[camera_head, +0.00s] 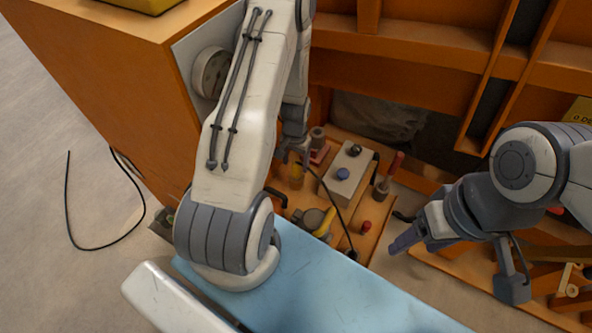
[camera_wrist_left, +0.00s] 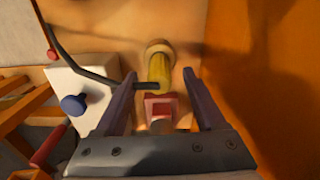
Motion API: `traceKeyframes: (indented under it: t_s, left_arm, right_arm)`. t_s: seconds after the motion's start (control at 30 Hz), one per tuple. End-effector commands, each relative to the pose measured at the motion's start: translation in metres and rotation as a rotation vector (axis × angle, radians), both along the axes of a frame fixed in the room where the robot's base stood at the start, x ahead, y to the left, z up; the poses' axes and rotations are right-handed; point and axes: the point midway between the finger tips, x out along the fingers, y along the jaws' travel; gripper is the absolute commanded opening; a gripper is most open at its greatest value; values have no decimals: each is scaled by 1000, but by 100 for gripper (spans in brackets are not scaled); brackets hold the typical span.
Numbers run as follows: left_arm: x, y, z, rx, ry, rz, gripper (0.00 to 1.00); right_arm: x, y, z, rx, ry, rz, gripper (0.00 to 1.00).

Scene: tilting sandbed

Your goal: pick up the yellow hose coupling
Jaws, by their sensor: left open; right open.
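The yellow hose coupling (camera_wrist_left: 159,70) is a short yellow cylinder on an orange-brown board, with a pale round end at its far side. A red block (camera_wrist_left: 160,108) also shows between the fingers. My right gripper (camera_head: 398,232) is open and empty at the board's right side.
A pale box (camera_head: 347,172) with a blue knob stands right of the coupling. A dark cable (camera_wrist_left: 88,72) runs close by the coupling. Orange walls (camera_head: 400,65) stand behind; a blue surface (camera_head: 330,290) lies in front.

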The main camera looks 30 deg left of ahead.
Motion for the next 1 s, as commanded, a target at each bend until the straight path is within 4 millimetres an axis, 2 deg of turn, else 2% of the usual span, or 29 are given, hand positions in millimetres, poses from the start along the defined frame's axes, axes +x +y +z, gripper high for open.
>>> traceKeyframes:
  t_s: [0.2,0.47,0.5,0.67,0.7,1.0]
  left_arm:
    - [1,-1,-26,0,1,0,72]
    - [1,-1,-29,1,-1,-1,72]
    - [1,-1,-29,1,-1,-1,68]
    - [1,-1,-29,0,-1,-1,7]
    - [1,-1,-29,0,-1,-1,0]
    - [1,-1,-28,1,-1,-1,0]
  right_arm:
    - [0,0,5,0,0,0,66]
    - [0,0,4,0,0,0,66]
    - [0,0,4,0,0,0,66]
    - [0,0,4,0,0,0,66]
    - [0,0,4,0,0,0,66]
    - [0,0,4,0,0,0,66]
